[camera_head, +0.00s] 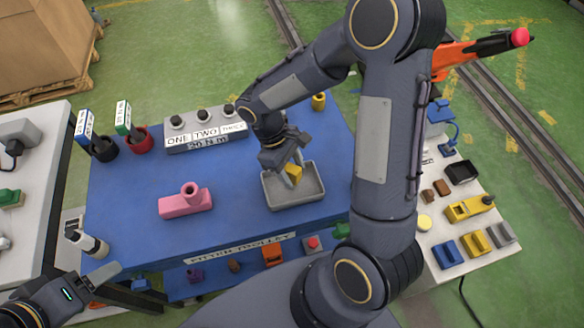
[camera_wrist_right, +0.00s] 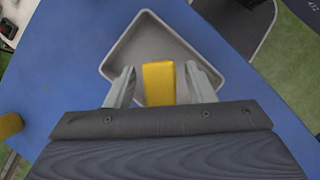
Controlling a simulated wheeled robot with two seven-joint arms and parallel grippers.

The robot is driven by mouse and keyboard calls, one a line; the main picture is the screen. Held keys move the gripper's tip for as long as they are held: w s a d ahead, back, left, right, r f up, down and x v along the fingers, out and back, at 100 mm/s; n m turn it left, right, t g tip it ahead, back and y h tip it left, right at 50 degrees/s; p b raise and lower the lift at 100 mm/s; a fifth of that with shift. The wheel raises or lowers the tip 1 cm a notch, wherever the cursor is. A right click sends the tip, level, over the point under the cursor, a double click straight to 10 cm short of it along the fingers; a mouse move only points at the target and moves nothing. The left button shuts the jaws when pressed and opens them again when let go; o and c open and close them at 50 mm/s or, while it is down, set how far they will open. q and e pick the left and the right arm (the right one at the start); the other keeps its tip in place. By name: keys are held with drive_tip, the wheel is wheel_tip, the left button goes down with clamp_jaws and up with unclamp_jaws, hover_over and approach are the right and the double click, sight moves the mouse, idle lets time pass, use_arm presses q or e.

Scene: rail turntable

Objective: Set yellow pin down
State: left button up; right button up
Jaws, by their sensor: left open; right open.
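The yellow pin (camera_head: 294,171) is in or just above the grey tray (camera_head: 309,200) on the blue table. In the right wrist view the yellow pin (camera_wrist_right: 159,83) stands between the two fingers, with a gap on each side, over the grey tray (camera_wrist_right: 143,24). My right gripper (camera_head: 291,173) is open around the pin; it also shows in the right wrist view (camera_wrist_right: 160,85). Whether the pin's base rests on the tray floor is hidden. My left gripper (camera_head: 112,281) is at the lower left, away from the pin, open and empty.
A pink block with a stub (camera_head: 186,201) stands left of the tray. A grey rack labelled ONE and TWO (camera_head: 206,131) is at the back, with red and black cups (camera_head: 139,140) to its left. Another yellow piece (camera_head: 319,101) stands behind. The blue table (camera_head: 140,215) is clear at left.

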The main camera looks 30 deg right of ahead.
drive_tip(key=b+v, duration=0.1)
drive_tip(key=v, duration=1)
drive_tip(key=s+r+m+t+y, duration=0.2)
drive_tip(key=s+m+t+y, duration=0.1)
drive_tip(key=s, duration=0.4)
drive_tip(key=s+d+r+m+t+y, duration=0.1)
drive_tip(key=s+r+m+t+y, duration=0.1)
drive_tip(key=s+m+t, duration=0.3)
drive_tip(key=s+t+y, duration=0.1)
drive_tip(key=s, duration=0.2)
drive_tip(key=shift+s+d+r+t, duration=0.15)
drive_tip(key=shift+s+r+t, duration=0.1)
drive_tip(key=shift+r+t, duration=0.1)
